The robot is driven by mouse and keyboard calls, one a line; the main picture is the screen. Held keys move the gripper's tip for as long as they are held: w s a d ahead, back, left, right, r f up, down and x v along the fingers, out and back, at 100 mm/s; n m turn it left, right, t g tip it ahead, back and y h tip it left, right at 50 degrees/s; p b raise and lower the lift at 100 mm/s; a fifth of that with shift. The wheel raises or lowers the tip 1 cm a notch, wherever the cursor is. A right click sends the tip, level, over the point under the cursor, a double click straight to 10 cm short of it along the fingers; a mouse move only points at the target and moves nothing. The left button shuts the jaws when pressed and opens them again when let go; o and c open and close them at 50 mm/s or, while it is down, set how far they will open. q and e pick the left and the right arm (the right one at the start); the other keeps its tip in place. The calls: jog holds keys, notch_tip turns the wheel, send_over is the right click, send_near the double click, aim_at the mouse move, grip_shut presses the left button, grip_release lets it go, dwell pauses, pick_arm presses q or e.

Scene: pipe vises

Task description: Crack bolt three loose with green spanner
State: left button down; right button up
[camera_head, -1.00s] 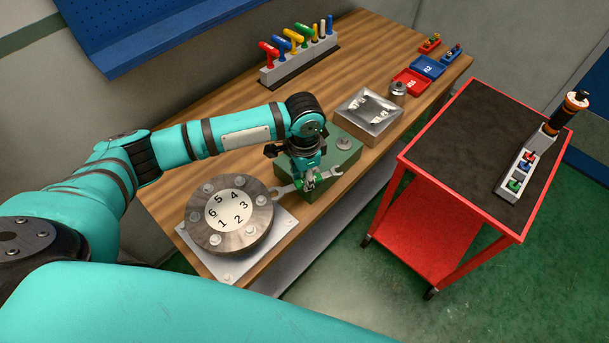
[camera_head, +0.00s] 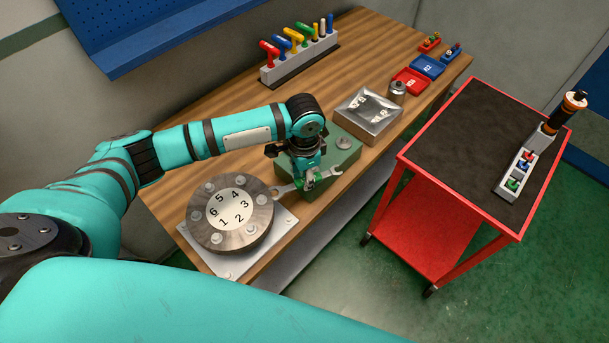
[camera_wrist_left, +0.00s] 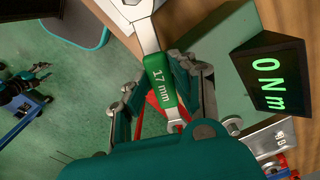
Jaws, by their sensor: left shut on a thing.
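My left gripper (camera_head: 309,183) is shut on the green spanner, whose bright jaw end (camera_head: 284,189) shows in the head view. The left wrist view shows its green sleeve (camera_wrist_left: 161,84), marked 17 mm. The spanner lies roughly level, with one end at the right rim of the round flange (camera_head: 227,246). Bolt three (camera_head: 262,199) is the bolt beside the number 3, at the flange's right side. I cannot tell whether the jaw is seated on it. The far spanner end (camera_head: 337,173) sticks out free to the right. My right gripper is not in view.
A green box (camera_head: 345,157) stands close behind the gripper. A display (camera_wrist_left: 270,70) in the left wrist view reads 0 N m. A tool rack (camera_head: 300,62) stands at the back. A red cart (camera_head: 460,150) stands to the right across a floor gap.

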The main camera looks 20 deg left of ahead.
aim_at(291, 186)
pick_arm(q)
jog(key=shift+s+a+p, duration=1.2)
jog(key=shift+a+p, duration=0.05)
jog(key=shift+p, duration=0.4)
dwell(0.9)
jog(key=shift+w+a+r+n+p, duration=0.1)
jog(key=shift+w+a+n+p, duration=0.2)
jog(key=shift+n, duration=0.2)
jog(key=shift+w+a+n, duration=0.2)
jog(key=shift+a+n, duration=0.15)
jog(key=shift+n, duration=0.35)
jog(key=shift+w+a+n, duration=0.2)
jog(key=shift+a+n, duration=0.15)
jog(key=shift+n, duration=0.25)
